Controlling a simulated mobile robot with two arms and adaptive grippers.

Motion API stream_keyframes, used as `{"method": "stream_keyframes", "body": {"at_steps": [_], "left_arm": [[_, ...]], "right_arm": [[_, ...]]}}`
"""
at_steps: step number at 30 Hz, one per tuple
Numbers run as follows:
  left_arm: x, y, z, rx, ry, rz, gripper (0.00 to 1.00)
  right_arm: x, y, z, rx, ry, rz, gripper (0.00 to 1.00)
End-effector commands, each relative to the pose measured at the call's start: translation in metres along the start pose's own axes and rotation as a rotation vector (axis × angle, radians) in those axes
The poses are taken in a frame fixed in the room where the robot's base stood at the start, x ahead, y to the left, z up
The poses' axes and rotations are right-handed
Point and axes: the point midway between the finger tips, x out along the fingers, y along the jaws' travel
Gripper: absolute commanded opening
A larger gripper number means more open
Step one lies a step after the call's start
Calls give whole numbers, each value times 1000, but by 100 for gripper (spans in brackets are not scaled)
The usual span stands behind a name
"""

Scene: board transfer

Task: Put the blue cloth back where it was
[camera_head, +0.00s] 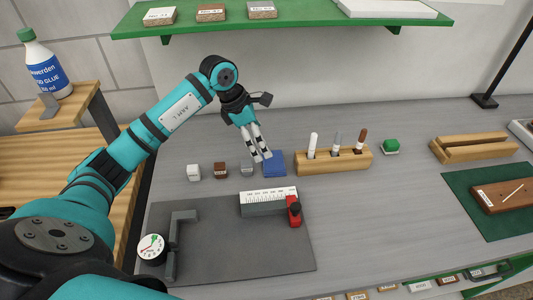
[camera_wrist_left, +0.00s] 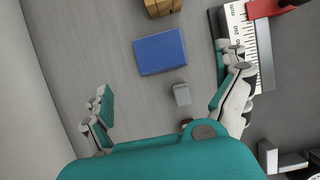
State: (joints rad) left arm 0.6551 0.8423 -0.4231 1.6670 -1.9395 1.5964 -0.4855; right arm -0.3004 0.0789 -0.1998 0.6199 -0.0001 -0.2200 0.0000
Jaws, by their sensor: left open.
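The blue cloth (camera_head: 275,165) lies flat on the grey bench, left of the wooden pen holder. It also shows in the left wrist view (camera_wrist_left: 160,52), folded into a rectangle and clear of both fingers. My left gripper (camera_head: 259,145) is open and points down above the bench by the cloth's left edge. My right gripper is in neither view.
The pen holder (camera_head: 333,162) with three markers stands right of the cloth. Small white (camera_head: 194,172), brown (camera_head: 221,170) and grey (camera_head: 246,168) blocks stand to its left. A dark mat (camera_head: 225,240) with a ruler block (camera_head: 268,207) lies in front. A green shelf (camera_head: 290,18) hangs above.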

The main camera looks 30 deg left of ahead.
Motion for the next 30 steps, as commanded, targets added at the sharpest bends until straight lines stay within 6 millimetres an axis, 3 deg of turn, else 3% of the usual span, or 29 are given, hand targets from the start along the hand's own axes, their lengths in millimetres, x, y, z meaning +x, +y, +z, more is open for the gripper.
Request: {"method": "stream_keyframes", "body": {"at_steps": [8, 30], "left_arm": [[-27, 0, 0, 0, 0, 0, 100], [-28, 0, 0, 0, 0, -1, 100]], "right_arm": [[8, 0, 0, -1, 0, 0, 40], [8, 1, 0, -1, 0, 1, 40]]}}
